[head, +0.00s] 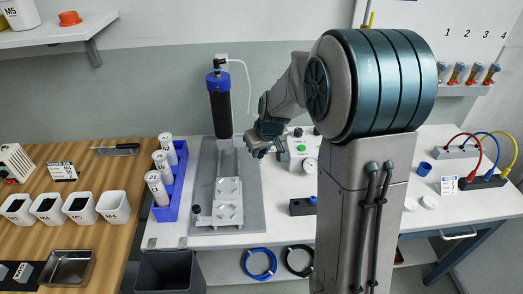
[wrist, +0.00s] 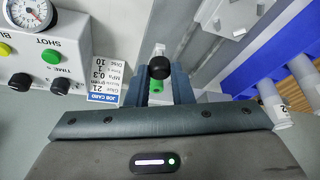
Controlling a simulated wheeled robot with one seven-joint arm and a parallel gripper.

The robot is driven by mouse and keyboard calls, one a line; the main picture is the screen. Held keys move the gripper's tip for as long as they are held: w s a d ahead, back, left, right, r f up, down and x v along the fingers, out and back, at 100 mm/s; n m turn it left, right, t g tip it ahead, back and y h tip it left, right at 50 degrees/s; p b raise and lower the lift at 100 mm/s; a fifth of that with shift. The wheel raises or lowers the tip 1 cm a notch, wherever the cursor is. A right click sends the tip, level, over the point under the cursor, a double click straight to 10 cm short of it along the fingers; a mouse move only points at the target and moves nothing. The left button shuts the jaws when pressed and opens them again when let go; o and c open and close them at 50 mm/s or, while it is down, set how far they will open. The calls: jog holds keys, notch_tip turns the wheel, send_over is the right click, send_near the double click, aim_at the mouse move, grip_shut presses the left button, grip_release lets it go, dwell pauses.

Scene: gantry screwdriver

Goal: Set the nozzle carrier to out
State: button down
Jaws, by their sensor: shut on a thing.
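The dispensing gantry stands on a grey base plate (head: 205,160), with a black cylinder (head: 220,110) under a blue cap upright at its back. My gripper (head: 262,148) is low and just right of the cylinder's lower end. In the wrist view, my gripper (wrist: 160,82) is shut on a round black knob (wrist: 160,67). The knob sits in front of a small light-grey block (wrist: 160,48), which seems to belong to the nozzle carrier. A green part (wrist: 156,85) shows between the fingers. The carrier's position along its travel cannot be told; my gripper hides part of it.
A control box (head: 302,150) with a gauge and buttons stands close right of my gripper. A fixture plate (head: 228,202) lies in front of the gantry, with another black knob (head: 196,210) at its left. A blue rack (head: 170,185) of white-capped cartridges stands left.

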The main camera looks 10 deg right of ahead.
jog(key=shift+d, duration=0.2)
jog(key=c, duration=1.3)
grip_release()
jog(key=shift+d, duration=0.1)
jog(key=shift+o, duration=0.2)
jog(key=shift+s+r, duration=0.1)
jog(key=shift+r, duration=0.05)
jog(key=shift+r, duration=0.3)
jog(key=v, duration=1.3)
